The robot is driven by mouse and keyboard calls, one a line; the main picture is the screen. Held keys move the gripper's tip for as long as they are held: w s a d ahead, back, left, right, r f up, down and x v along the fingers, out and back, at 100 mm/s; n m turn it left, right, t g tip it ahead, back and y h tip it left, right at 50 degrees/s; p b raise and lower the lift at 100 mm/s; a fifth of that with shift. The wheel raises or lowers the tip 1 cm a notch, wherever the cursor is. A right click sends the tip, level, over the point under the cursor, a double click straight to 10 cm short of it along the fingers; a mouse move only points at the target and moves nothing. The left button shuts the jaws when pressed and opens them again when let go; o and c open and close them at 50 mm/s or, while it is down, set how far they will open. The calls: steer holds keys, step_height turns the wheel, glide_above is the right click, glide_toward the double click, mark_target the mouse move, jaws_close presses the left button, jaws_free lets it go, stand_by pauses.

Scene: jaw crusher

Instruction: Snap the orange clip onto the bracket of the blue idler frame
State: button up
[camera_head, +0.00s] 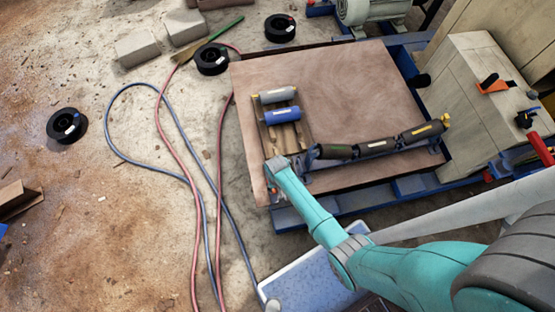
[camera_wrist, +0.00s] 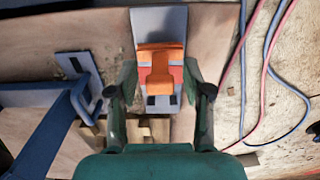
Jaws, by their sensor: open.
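The orange clip (camera_wrist: 160,58) stands in the wrist view on a narrow grey plate (camera_wrist: 158,18) with reddish and dark patches. My gripper (camera_wrist: 160,80) is open, with one finger on each side of the clip. I cannot tell whether the fingers touch it. In the wrist view the blue idler frame (camera_wrist: 35,98) is at left, with a grey slotted bracket plate (camera_wrist: 80,68) beside its end. In the head view the idler frame (camera_head: 408,148) carries dark rollers along the table's near side. My arm's end hides the gripper and clip there.
A brown-topped table (camera_head: 340,85) has clear room behind the frame. A grey roller (camera_head: 278,95) and a blue roller (camera_head: 282,115) lie on a wooden rack at its left. Hoses (camera_head: 170,140) run on the floor at left. A wooden crate (camera_head: 465,120) stands at right.

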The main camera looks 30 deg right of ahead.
steer(key=shift+c, duration=0.3)
jaws_close()
steer(key=shift+r, duration=0.2)
steer(key=shift+r, duration=2.3)
